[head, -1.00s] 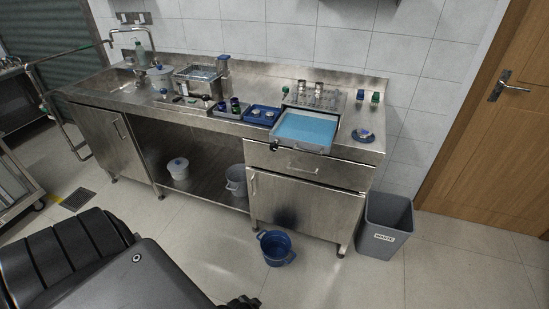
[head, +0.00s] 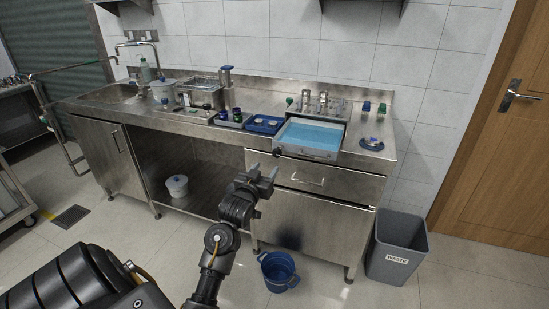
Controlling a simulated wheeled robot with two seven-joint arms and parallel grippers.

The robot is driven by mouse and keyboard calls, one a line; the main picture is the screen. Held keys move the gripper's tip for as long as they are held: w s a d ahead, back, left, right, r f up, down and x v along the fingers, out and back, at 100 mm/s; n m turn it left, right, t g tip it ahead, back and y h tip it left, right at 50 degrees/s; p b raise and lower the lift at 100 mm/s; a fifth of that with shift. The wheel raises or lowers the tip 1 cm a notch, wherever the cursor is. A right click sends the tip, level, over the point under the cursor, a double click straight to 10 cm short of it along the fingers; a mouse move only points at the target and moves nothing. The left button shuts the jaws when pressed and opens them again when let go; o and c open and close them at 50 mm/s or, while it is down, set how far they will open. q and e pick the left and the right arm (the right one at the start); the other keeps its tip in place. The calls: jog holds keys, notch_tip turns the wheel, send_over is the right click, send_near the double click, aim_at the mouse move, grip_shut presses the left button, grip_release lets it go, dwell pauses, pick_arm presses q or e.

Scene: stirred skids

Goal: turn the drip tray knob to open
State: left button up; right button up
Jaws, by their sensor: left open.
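The drip tray (head: 308,154) holds bright blue liquid and juts out over the front edge of the steel counter, right of centre. A small dark knob (head: 277,152) sits at its front left corner; its exact turn is too small to tell. My left gripper (head: 264,172) is open and empty, raised in front of the bench. In the picture its fingertips are just below and left of the knob, apart from it. My right gripper is not in view.
A drawer handle (head: 307,181) sticks out below the tray. A blue bucket (head: 279,272) stands on the floor before the cabinet, and a grey waste bin (head: 399,247) stands at right. A blue tray (head: 264,124) with small items lies left of the drip tray.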

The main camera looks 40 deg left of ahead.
aim_at(276, 154)
pick_arm(q)
jog(key=x, duration=0.8)
jog(key=shift+w+a, duration=0.15)
jog(key=shift+w, duration=0.1)
jog(key=shift+w+a, duration=0.15)
jog(key=shift+w, duration=0.3)
jog(key=c, duration=1)
jog(key=shift+p, duration=0.3)
